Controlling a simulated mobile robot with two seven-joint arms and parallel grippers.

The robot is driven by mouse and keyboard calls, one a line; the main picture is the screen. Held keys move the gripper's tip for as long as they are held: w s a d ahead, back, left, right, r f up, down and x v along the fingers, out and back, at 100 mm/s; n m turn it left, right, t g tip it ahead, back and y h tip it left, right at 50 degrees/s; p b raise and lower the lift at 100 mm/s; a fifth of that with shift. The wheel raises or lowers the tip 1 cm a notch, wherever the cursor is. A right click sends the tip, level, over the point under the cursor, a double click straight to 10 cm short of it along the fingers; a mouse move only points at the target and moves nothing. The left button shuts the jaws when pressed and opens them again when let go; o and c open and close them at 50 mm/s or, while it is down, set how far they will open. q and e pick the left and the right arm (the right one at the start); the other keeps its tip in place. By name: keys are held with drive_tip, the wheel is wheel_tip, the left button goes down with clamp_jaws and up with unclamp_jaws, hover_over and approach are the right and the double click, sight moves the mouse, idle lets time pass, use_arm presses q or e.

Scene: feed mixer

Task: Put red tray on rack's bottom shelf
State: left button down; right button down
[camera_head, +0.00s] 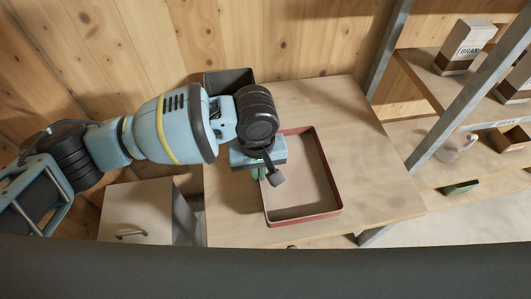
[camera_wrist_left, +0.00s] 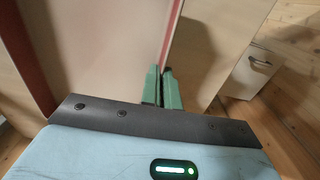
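The red tray (camera_head: 338,181) lies on the wooden table (camera_head: 376,170) in the head view. It is shallow, with red walls and a pale inside that looks empty. My left gripper (camera_head: 262,173) reaches down at the tray's left wall. In the left wrist view, the green fingers (camera_wrist_left: 162,88) are close together, with the tray's red wall (camera_wrist_left: 172,40) running between them. The gripper looks shut on this wall. The rack (camera_head: 453,113) stands at the right, with grey posts and wooden shelves; its lower part is partly cut off. My right gripper is not in view.
BRAN boxes (camera_head: 463,47) stand on the rack's upper shelf. A pale jug (camera_head: 456,146), an open brown box (camera_head: 509,138) and a green item (camera_head: 460,187) are lower down. A dark bin (camera_head: 229,80) stands behind my arm. A cabinet (camera_head: 138,209) is left of the table.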

use_arm(q)
drive_tip(key=w, duration=0.5)
drive_tip(key=shift+d+f+b, duration=0.3)
drive_tip(key=shift+d+b, duration=0.05)
drive_tip(key=shift+b, duration=0.05)
drive_tip(key=shift+w+d, duration=0.1)
drive_tip(key=shift+w, duration=0.65)
drive_tip(key=shift+w+f, duration=0.2)
drive_tip(key=shift+w, duration=0.05)
drive_tip(key=shift+f+b, duration=0.35)
drive_tip(key=shift+f, duration=1.2)
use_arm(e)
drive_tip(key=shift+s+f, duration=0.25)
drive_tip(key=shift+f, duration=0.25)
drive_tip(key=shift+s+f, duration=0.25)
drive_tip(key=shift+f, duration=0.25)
use_arm(q)
drive_tip(key=shift+f, duration=0.1)
drive_tip(key=c, duration=1.6)
unclamp_jaws()
drive_tip(key=shift+c, duration=0.2)
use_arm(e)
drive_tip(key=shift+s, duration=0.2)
